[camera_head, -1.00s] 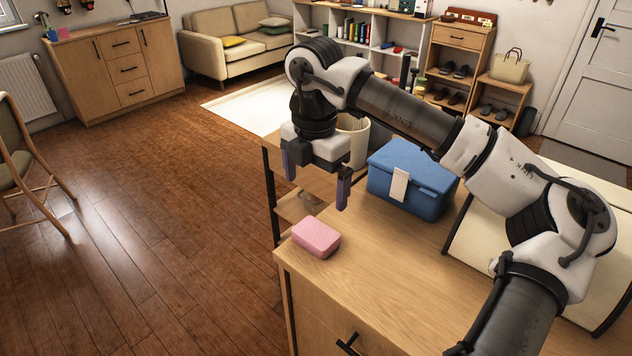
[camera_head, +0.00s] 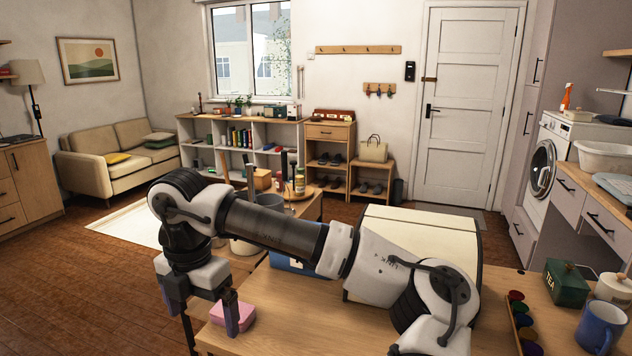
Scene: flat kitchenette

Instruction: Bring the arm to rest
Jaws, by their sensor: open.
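My gripper (camera_head: 204,316) is open and empty at the lower left, pointing down at the end of my bent arm. Its two fingers are well apart. The right finger overlaps the left part of a pink box (camera_head: 245,314) in the picture. I cannot tell whether they touch. The pink box lies near the left end of the wooden counter (camera_head: 290,325). My forearm stretches across the counter and hides most of a blue box (camera_head: 283,263).
A cream box (camera_head: 425,222) stands behind my arm. A tea tin (camera_head: 567,283), a blue mug (camera_head: 600,326) and a rack of coloured pods (camera_head: 518,315) stand at the right. Floor (camera_head: 85,290) is open at left.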

